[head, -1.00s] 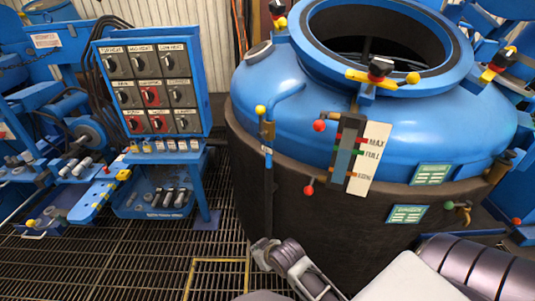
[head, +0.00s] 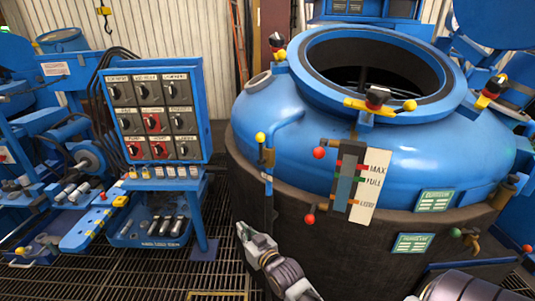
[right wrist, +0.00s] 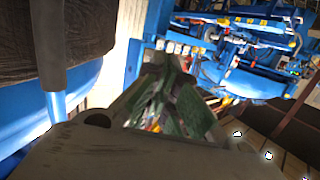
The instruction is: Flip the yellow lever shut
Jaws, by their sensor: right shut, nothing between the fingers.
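Yellow clamp handles, one with a yellow ball (head: 410,105), sit on the rim of the furnace opening. I cannot tell for certain which one the task means. My left gripper is out of view.
The blue furnace (head: 300,120) fills the centre right, with a level gauge (head: 369,183) and red-knobbed valves on its front. A blue switch panel (head: 152,115) and shelf (head: 150,232) stand to the left. Grating floor lies open between them. A pipe (right wrist: 55,105) is close in the wrist view.

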